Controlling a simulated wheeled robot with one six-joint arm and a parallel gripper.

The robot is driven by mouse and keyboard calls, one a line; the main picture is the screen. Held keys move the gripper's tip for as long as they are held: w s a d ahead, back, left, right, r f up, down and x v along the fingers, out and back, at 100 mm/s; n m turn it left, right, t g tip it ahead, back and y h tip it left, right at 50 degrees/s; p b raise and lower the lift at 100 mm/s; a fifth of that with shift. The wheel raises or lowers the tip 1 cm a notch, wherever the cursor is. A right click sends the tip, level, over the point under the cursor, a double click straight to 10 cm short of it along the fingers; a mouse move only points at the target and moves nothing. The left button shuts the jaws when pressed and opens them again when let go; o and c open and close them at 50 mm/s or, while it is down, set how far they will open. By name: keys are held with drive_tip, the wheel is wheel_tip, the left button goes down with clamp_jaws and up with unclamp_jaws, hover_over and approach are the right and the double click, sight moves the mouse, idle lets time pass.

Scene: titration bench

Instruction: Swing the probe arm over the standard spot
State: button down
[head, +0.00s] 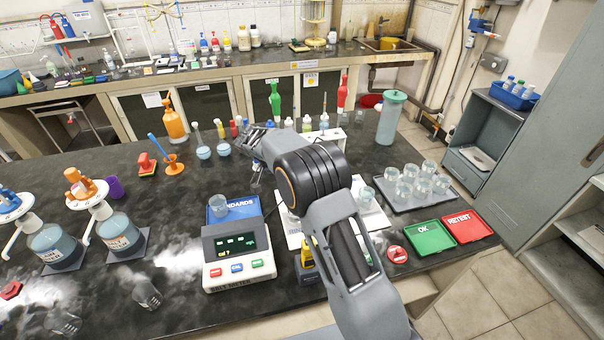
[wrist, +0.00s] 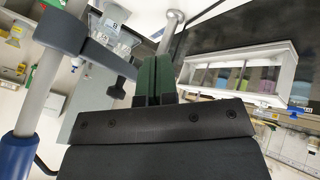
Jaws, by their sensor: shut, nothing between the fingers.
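The blue STANDARDS spot (head: 211,215) lies behind the meter (head: 226,272), with a beaker (head: 231,207) of clear liquid on it. In the wrist view a pale upright post (wrist: 62,56) with a blue lower part stands at the left. A grey collar and arm (wrist: 60,29) reach from it toward my gripper; this looks like the probe arm. My gripper (wrist: 155,68) is shut, its green finger pads together and nothing between them. The grey arm's end is close beside the fingers; I cannot tell whether they touch. In the head view my arm hides much of this area.
Several beakers stand on a tray (head: 455,193) at the right, near the green OK tray (head: 430,238) and red RETEST tray (head: 467,227). A white rack (wrist: 287,78) shows in the wrist view. Flasks (head: 118,234) stand at the left. Open bench lies left of the meter.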

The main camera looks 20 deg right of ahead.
drive_tip(key=shift+s+d+p, duration=0.35)
drive_tip(key=shift+s+d, duration=0.3)
drive_tip(key=shift+d, duration=0.2)
drive_tip(key=shift+s+d+p, duration=0.3)
drive_tip(key=shift+s+d, duration=0.3)
drive_tip(key=shift+d, duration=0.25)
drive_tip(key=shift+f, duration=0.1)
